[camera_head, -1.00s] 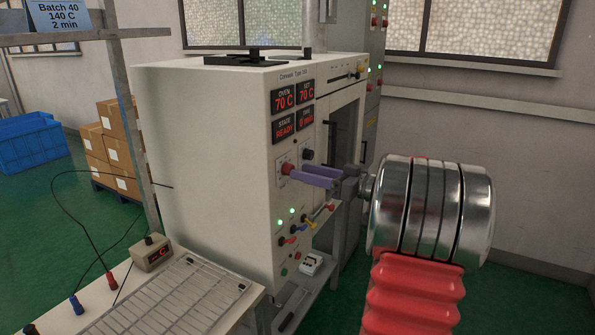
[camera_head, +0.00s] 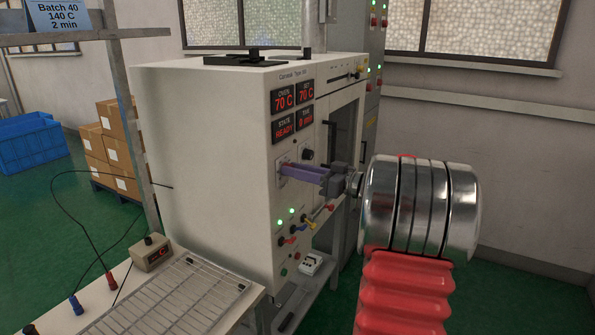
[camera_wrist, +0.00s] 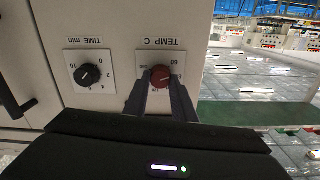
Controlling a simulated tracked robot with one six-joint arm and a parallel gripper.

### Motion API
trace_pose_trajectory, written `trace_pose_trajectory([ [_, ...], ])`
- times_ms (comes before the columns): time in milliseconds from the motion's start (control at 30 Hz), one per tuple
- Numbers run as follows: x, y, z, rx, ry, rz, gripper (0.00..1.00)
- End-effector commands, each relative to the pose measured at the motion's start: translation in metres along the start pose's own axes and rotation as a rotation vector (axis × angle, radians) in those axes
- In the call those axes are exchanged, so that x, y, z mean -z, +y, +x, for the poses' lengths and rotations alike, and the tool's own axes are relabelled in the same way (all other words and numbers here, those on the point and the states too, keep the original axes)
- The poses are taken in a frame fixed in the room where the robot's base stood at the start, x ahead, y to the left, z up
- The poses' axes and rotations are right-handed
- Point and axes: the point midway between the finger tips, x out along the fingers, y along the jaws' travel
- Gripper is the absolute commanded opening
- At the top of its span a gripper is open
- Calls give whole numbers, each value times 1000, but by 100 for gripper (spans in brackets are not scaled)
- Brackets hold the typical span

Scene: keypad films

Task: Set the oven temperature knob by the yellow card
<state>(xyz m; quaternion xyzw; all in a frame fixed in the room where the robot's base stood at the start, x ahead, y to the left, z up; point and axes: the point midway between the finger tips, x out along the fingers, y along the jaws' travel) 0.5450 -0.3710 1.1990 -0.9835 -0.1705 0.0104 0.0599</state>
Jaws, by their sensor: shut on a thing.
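My gripper (camera_head: 284,171) is at the oven's front panel, its two fingers closed on the sides of the red temperature knob. The head view has the fingers covering the knob. In the wrist view the red knob (camera_wrist: 160,74) shows upside down between the fingertips, on a white plate marked TEMP C (camera_wrist: 165,58). Its pointer is unclear. The oven (camera_head: 210,150) has red displays; the SET display (camera_head: 306,89) reads 70 C, the OVEN display (camera_head: 283,98) 70 C and the STATE display (camera_head: 284,129) READY. A pale blue card (camera_head: 58,15) reads Batch 40, 140 C, 2 min. I see no yellow card.
The black time knob (camera_wrist: 87,76) sits beside the temperature knob. Below my gripper are small coloured levers (camera_head: 300,228) and lit green lamps. A vertical door handle (camera_head: 331,143) stands close behind my gripper. A bench with a wire rack (camera_head: 170,300) is at lower left.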

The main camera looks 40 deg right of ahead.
Motion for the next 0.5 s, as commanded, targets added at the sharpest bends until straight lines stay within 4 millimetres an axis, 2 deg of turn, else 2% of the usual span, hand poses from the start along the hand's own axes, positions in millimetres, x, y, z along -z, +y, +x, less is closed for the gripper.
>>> trace_pose_trajectory([
  [200,0,5,-1,-2,0,0,1],
  [500,0,2,0,-4,1,26,1],
])
